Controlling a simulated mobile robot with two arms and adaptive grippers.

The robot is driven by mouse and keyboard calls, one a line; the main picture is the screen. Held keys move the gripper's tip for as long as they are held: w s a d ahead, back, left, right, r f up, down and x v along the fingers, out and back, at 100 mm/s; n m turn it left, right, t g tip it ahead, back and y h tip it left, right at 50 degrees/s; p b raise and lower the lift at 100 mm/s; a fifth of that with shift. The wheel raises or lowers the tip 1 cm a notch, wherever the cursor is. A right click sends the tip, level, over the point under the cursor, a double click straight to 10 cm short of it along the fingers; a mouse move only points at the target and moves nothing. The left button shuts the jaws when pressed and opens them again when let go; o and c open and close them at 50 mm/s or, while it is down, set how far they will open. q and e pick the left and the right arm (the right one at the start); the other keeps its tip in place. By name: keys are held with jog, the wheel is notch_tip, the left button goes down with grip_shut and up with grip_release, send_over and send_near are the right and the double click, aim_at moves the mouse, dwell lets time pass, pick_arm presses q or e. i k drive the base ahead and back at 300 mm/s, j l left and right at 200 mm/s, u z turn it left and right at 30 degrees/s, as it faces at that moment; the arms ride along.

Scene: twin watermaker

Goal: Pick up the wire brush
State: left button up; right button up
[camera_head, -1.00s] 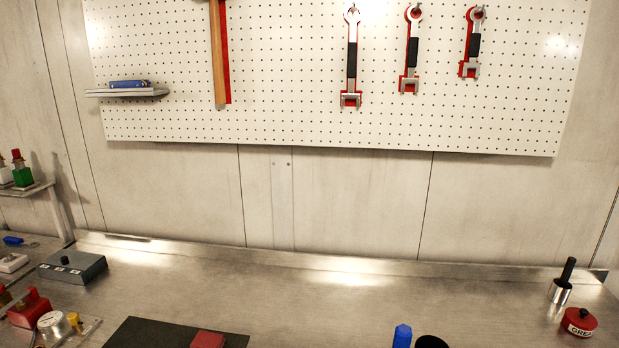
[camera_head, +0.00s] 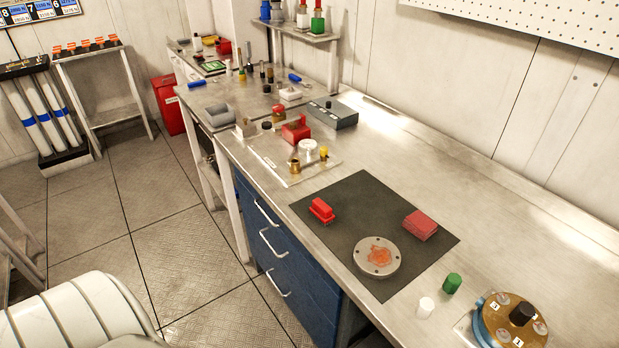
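A small red object with a raised handle-like top (camera_head: 321,210) lies on the left part of a dark mat (camera_head: 340,240) on the metal workbench. It may be the wire brush, but its bristles cannot be made out. A flat dull-red block (camera_head: 420,225) lies at the mat's right side, apart from it. A round grey flange with an orange-brown patch on its face (camera_head: 377,257) lies on the mat between and in front of them. Neither of my grippers is in view.
A plate with brass and red fittings (camera_head: 290,160) and a grey box (camera_head: 333,114) stand behind the mat. A green cap (camera_head: 452,283), a white cap (camera_head: 425,307) and a brass-topped round unit (camera_head: 510,320) are at the front right. Blue drawers (camera_head: 275,240) are below. Bench right of the mat is clear.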

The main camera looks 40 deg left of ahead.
aim_at(320, 210)
jog(key=u, duration=1.05)
